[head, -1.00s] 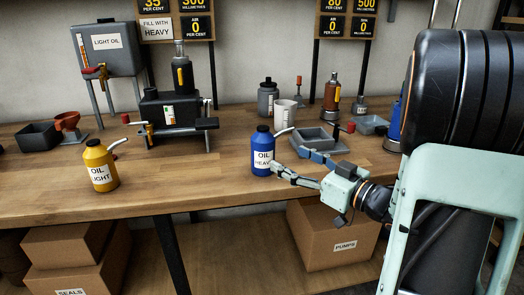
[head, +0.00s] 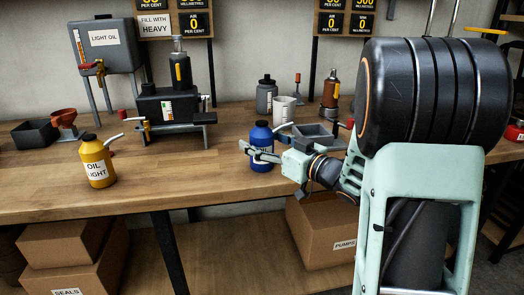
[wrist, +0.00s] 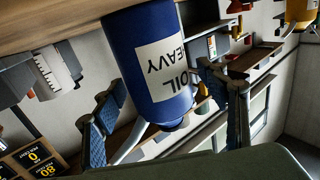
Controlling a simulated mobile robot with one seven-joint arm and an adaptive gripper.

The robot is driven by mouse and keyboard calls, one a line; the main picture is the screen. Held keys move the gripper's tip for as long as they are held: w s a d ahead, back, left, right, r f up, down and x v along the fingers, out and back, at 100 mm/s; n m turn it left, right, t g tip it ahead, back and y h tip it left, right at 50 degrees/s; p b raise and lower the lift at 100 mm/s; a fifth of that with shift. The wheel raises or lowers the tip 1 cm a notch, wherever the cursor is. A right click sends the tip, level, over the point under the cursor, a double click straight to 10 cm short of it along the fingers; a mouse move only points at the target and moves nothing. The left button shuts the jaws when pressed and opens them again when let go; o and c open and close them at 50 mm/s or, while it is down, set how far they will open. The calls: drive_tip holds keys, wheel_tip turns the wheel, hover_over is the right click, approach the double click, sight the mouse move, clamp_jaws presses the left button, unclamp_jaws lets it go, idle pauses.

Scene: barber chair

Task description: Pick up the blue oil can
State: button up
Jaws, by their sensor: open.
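The blue oil can (head: 261,136) stands upright on the wooden workbench, its "OIL HEAVY" label partly hidden by my gripper (head: 250,151). My gripper comes in from the right at label height, with a finger across the can's front. In the wrist view the can (wrist: 152,50) appears upside down, large and close, with its cap and spout towards the bottom. My open gripper (wrist: 163,88) shows there with one blue-padded finger on each side of the can. I cannot tell whether either finger touches it.
A yellow "OIL LIGHT" can (head: 97,161) stands to the left on the workbench (head: 190,185). The bench between the two cans is clear.

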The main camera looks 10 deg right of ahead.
sight(266, 129)
drive_tip(key=shift+c, duration=0.5)
drive_tip(key=c, duration=1.7)
drive_tip(key=shift+r, duration=0.1)
drive_tip(key=shift+r+p, duration=0.7)
drive_tip(key=shift+r, duration=0.1)
wheel_tip(266, 129, up, 2)
drive_tip(key=shift+p, duration=0.85)
drive_tip(key=s+r+p, duration=0.2)
drive_tip(key=s+r, duration=0.1)
drive_tip(key=s, duration=0.1)
drive_tip(key=s+r+p, duration=0.3)
drive_tip(key=s, duration=0.2)
drive_tip(key=s+r+p, duration=0.3)
drive_tip(key=s, duration=0.2)
drive_tip(key=shift+r, duration=0.1)
